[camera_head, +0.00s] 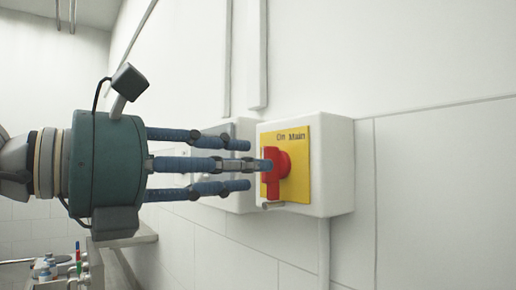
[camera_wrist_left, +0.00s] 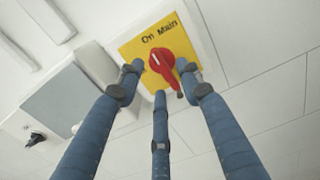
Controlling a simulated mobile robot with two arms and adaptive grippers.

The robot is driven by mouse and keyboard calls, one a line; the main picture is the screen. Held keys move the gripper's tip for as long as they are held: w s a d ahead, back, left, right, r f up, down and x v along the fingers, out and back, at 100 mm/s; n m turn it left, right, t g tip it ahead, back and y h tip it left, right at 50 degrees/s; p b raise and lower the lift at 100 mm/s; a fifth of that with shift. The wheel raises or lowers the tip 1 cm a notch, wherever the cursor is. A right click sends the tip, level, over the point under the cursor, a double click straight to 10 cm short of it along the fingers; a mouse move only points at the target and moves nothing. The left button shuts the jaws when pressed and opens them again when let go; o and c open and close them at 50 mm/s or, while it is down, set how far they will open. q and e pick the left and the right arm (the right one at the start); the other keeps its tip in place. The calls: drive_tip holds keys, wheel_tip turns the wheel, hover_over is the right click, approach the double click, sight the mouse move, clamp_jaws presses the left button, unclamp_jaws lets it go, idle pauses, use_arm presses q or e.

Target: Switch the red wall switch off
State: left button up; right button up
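The red wall switch (camera_head: 277,172) sits on a yellow plate (camera_head: 302,150) marked "On Main", on a white box fixed to the wall. In the head view its handle points about up and down. It also shows in the left wrist view (camera_wrist_left: 164,65). My left gripper (camera_head: 255,165) comes in from the left with its three blue fingers spread around the handle. One fingertip overlaps the handle in the head view; I cannot tell if it touches. In the left wrist view (camera_wrist_left: 160,80) the fingers are apart, with the handle between them. My right gripper is not in view.
A second grey-white box (camera_wrist_left: 72,105) is on the wall beside the switch box. Conduits (camera_head: 257,55) run up the wall above. A counter (camera_head: 140,238) with small coloured items (camera_head: 66,265) is at the lower left. The wall on the right is clear.

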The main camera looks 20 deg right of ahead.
sight(270, 173)
use_arm(q)
drive_tip(key=p+x, duration=0.1)
drive_tip(key=x, duration=0.2)
drive_tip(key=shift+w+d, duration=0.15)
clamp_jaws()
